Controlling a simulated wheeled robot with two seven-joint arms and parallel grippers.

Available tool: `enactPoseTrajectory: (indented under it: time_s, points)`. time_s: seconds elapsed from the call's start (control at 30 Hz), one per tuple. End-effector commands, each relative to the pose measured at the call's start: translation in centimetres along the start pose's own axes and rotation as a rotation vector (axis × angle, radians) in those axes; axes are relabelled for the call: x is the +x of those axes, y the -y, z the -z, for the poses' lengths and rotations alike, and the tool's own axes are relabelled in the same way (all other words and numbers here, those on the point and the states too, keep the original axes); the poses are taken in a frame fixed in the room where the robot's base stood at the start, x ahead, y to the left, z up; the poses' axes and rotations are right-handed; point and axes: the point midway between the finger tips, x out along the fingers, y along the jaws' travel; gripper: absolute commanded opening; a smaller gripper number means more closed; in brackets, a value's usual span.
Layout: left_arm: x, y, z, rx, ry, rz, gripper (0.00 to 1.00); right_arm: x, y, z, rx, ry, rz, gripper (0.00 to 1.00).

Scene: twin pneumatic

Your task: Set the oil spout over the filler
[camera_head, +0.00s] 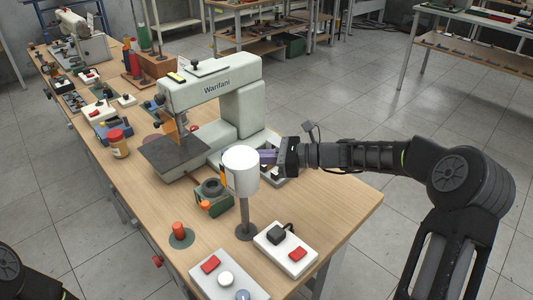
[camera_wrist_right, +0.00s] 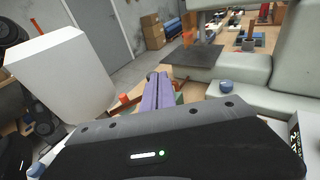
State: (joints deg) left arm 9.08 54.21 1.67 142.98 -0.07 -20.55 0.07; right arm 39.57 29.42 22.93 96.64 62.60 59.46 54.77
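A white canister (camera_head: 241,172) stands on a dark post near the table's middle; it looks large at the left of the wrist view (camera_wrist_right: 58,80). I cannot tell for sure which part is the oil spout or the filler. A green block with a round dark opening (camera_head: 211,191) sits just left of the canister, with an orange piece by it. My right gripper (camera_head: 268,157) reaches in from the right behind the canister, which hides its tips. Its purple fingers (camera_wrist_right: 157,92) lie side by side, nearly touching, with nothing visible between them. My left gripper is out of view.
A pale sewing machine (camera_head: 215,100) with a dark plate (camera_head: 172,155) stands behind. White boxes with red buttons (camera_head: 285,250) and an orange knob (camera_head: 179,231) lie in front. A jar (camera_head: 117,145) stands at left. Bare tabletop shows at the right (camera_head: 345,205).

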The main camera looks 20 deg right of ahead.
Motion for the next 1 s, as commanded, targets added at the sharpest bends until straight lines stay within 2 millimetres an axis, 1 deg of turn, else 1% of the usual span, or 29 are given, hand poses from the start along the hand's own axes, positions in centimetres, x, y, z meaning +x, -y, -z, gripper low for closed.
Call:
enactPoseTrajectory:
  time_s: [0.03,0.13,0.3,0.5,0.7,1.0]
  points:
    - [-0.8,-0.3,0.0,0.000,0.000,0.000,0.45,0.6,0.1,-0.4,-0.009,0.001,-0.048,0.00]
    - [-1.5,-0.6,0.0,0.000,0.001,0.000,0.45,1.6,0.0,-0.6,-0.025,0.002,-0.144,0.00]
    - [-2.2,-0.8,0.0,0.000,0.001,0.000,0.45,2.9,-0.5,-0.7,-0.023,0.000,-0.133,0.00]
    - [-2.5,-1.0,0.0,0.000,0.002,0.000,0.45,4.2,-1.1,-0.8,-0.021,0.000,-0.132,0.00]
    - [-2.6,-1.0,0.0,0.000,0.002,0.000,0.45,4.9,-1.4,-0.9,-0.023,0.000,-0.131,0.00]
    - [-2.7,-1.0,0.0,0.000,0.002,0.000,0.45,5.2,-1.6,-0.9,-0.022,0.000,-0.130,0.00]
